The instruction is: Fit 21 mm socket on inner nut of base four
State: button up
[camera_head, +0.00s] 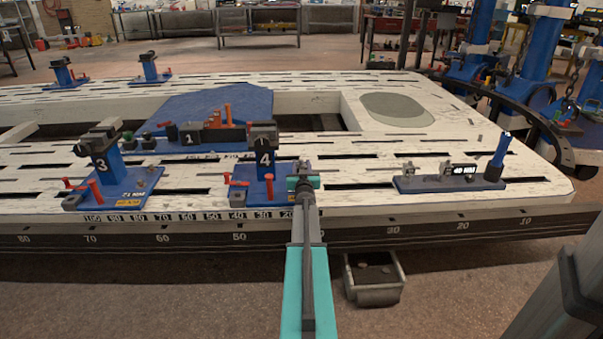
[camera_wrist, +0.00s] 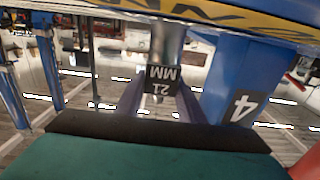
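Base four is a blue plate (camera_head: 240,196) with an upright blue post (camera_head: 262,165) marked 4, standing on the white frame bench. In the wrist view the post (camera_wrist: 222,80) shows upside down beside my gripper, with the plate's yellow-marked edge (camera_wrist: 230,14) across the top. My gripper (camera_head: 304,182) is at the right edge of base four. In the wrist view its fingers (camera_wrist: 162,100) are shut around a dark block labelled 21 MM, the socket (camera_wrist: 162,82). A grey metal cylinder (camera_wrist: 168,42) extends from it towards the plate. The inner nut and the socket's contact with it cannot be made out.
A blue holder (camera_head: 430,185) with several small parts and a blue post stands to the right. Base three (camera_head: 105,165) is to the left, with red upright pins. A blue unit marked 1 (camera_head: 200,137) lies behind. A grey bin (camera_head: 373,290) sits below the bench edge.

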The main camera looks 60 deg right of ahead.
aim_at(302, 161)
jog(key=c, duration=0.7)
jog(key=shift+r, duration=0.15)
jog(key=shift+r+p, duration=0.9)
jog(key=shift+r, duration=0.65)
jog(key=shift+s+a+r, duration=0.15)
jog(key=shift+s+r, duration=0.15)
jog(key=s+a+r+p, duration=0.1)
jog(key=s+a+p, duration=0.4)
jog(key=s, duration=0.8)
jog(key=a, duration=0.2)
jog(key=shift+s+a, duration=0.15)
jog(key=shift+a, duration=0.15)
